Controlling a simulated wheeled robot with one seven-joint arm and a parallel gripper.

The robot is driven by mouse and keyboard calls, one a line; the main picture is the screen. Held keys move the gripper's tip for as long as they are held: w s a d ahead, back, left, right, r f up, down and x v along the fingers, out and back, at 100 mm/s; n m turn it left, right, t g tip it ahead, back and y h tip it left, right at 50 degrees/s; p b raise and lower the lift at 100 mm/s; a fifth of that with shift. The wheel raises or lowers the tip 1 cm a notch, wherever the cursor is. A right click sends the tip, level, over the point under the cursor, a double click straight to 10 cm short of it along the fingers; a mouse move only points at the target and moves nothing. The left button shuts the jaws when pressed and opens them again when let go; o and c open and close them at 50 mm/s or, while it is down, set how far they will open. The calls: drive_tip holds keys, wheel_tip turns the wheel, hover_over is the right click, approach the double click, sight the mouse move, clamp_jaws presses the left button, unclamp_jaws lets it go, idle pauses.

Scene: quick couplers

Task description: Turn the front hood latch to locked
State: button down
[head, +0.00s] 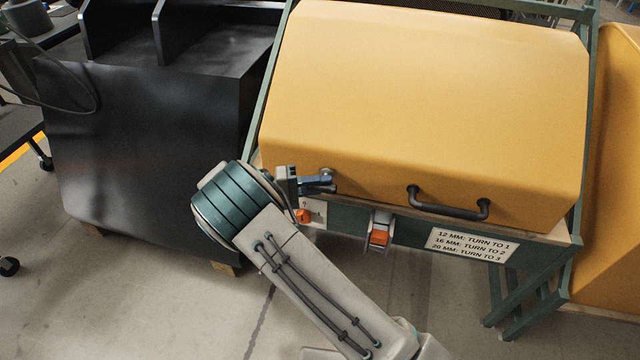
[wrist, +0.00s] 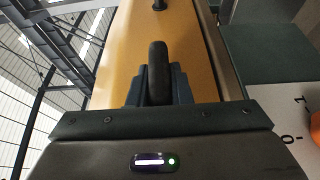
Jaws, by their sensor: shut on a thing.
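The yellow hood (head: 425,100) is down on its green frame. The front hood latch (head: 327,173) sits at the hood's lower left front, with its round pivot showing. My gripper (head: 318,184) is at this latch, coming from the left. In the wrist view my gripper (wrist: 158,92) is shut on the dark, rounded latch lever (wrist: 158,60), which stands between the two fingers. The fingers hide part of the lever, and I cannot tell from the views which position it is in.
A dark bar handle (head: 448,205) is on the hood front, right of the latch. Below are an orange knob (head: 304,216), an orange switch (head: 380,237) and a printed label (head: 472,245). A black cabinet (head: 150,150) stands at the left. Floor in front is clear.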

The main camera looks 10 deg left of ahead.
drive_tip(key=c, duration=1.3)
unclamp_jaws()
drive_tip(key=v, duration=1.4)
